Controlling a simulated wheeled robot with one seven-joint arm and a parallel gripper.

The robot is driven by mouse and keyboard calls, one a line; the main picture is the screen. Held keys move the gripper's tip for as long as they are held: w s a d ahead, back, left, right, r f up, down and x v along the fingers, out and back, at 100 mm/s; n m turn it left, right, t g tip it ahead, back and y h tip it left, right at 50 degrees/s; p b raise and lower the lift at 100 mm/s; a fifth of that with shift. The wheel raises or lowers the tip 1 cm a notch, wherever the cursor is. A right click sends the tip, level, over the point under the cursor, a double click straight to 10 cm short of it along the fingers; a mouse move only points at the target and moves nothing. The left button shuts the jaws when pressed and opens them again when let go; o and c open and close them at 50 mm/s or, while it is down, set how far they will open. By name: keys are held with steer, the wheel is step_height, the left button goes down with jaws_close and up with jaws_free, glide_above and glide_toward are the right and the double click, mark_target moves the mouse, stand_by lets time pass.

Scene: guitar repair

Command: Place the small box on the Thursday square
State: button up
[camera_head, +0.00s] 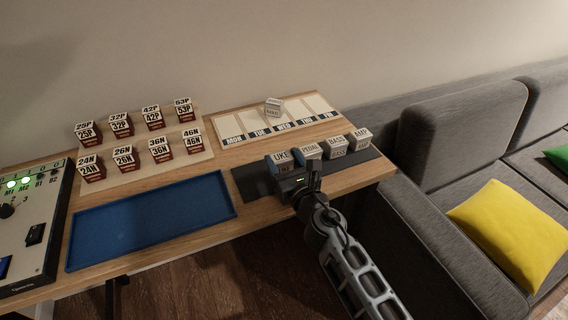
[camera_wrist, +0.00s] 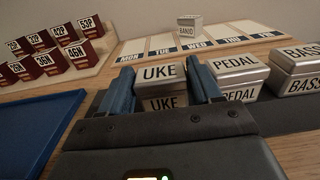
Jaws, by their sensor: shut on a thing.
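My gripper (camera_head: 290,163) is shut on a small white box marked UKE (camera_wrist: 162,73), with one blue finger on each side of it. The box is at the left end of the row on the dark mat (camera_head: 252,183); whether it touches the mat is hidden. The weekday board (camera_head: 227,127) lies behind the row. Its Thursday square (camera_head: 298,108) is empty, right of the Wednesday square. The Thursday label also shows in the wrist view (camera_wrist: 231,40). A white box marked BANJO (camera_head: 273,107) stands on the Wednesday square.
White boxes marked PEDAL (camera_head: 308,150), BASS (camera_head: 334,147) and AMP (camera_head: 359,139) stand to the right on the mat. PEDAL is close beside my right finger. A blue tray (camera_head: 150,222) is empty. Several numbered dark red boxes (camera_head: 160,150) stand on a board at left.

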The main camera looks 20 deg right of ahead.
steer(key=shift+f+b, duration=0.25)
steer(key=shift+b, duration=0.05)
steer(key=o, duration=1.1)
steer(key=shift+r, duration=0.1)
